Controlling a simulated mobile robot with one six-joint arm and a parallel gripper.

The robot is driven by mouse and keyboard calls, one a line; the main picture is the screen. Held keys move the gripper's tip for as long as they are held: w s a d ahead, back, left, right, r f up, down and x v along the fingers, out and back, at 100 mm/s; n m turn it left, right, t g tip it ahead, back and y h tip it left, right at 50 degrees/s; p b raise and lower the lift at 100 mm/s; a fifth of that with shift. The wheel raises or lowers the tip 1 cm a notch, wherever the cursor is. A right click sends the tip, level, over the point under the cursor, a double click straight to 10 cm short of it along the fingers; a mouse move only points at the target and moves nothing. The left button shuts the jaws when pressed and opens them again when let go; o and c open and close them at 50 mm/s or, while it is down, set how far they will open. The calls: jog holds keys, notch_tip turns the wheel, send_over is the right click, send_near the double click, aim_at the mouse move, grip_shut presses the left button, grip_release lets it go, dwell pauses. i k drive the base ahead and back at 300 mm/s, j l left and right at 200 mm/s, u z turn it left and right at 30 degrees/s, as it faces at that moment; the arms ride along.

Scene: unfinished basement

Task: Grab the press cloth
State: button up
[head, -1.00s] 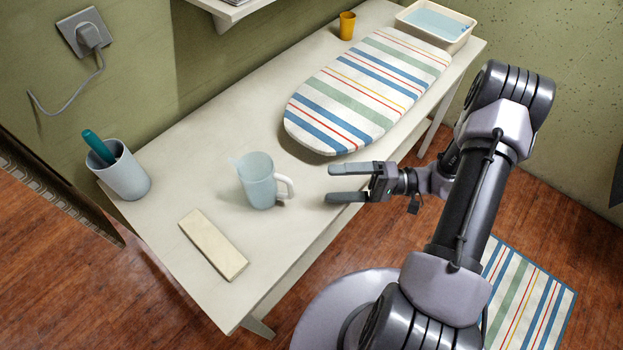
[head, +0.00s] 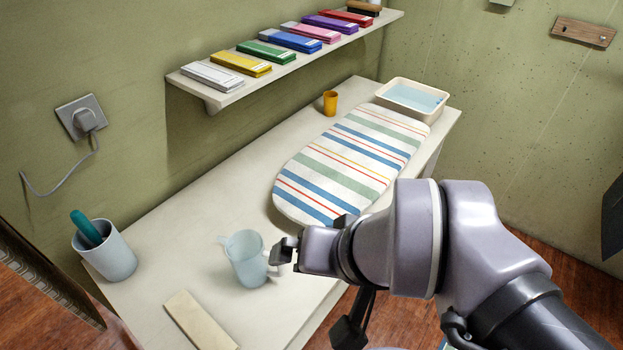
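I cannot pick out a separate press cloth for certain. A striped cloth cover (head: 345,165) in white, blue, green, red and yellow lies over the padded pressing board on the table. My arm reaches in from the lower right, in front of the near right part of the board. The end of my arm, with my gripper (head: 284,251), is beside the handle of a pale blue jug (head: 245,258). It is seen foreshortened, so its fingers are not clear. I cannot tell whether it touches the handle.
A wall shelf (head: 222,95) holds several coloured flat packs. Bare tabletop lies left of the board.

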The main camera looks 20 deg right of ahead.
aim_at(202, 330)
jog(key=u, duration=1.3)
jog(key=i+j+u, duration=0.15)
jog(key=u, duration=0.2)
